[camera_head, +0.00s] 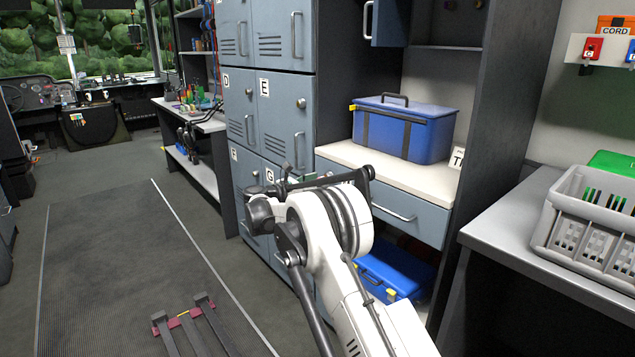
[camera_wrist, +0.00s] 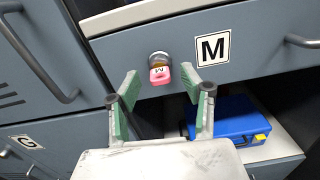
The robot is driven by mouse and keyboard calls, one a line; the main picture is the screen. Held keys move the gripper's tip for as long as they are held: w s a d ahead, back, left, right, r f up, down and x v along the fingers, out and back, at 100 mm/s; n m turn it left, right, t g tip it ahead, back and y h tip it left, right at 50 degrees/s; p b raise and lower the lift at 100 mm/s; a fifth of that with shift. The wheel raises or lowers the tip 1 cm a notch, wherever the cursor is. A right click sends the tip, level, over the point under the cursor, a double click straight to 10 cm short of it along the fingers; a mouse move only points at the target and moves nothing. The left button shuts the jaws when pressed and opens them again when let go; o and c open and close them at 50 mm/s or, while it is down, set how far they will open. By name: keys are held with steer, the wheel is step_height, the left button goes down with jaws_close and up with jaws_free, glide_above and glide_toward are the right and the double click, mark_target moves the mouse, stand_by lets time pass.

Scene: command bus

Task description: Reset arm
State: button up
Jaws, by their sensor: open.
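My arm reaches toward the grey-blue cabinet in the head view, with my gripper (camera_head: 300,181) in front of the drawer (camera_head: 400,203). In the wrist view my gripper (camera_wrist: 160,74) is open, its two green-padded fingers apart. A pink key tag marked M (camera_wrist: 160,75) sits at the round lock (camera_wrist: 159,59) on the drawer front, seen through the gap between the fingers. The fingers do not visibly touch the tag. A white M label (camera_wrist: 213,49) is right of the lock. In the head view the lock and tag are hidden behind my arm.
A blue case (camera_head: 405,127) stands on the white counter above the drawer. Another blue case (camera_head: 395,268) lies on the shelf below. Lettered lockers (camera_head: 285,105) rise to the left. A grey basket (camera_head: 590,220) stands on the right table. The aisle floor (camera_head: 120,250) is mostly open.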

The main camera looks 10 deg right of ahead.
steer(key=shift+v, duration=1.45)
stand_by(0.4)
steer(key=v, duration=0.7)
stand_by(0.5)
steer(key=shift+d, duration=0.1)
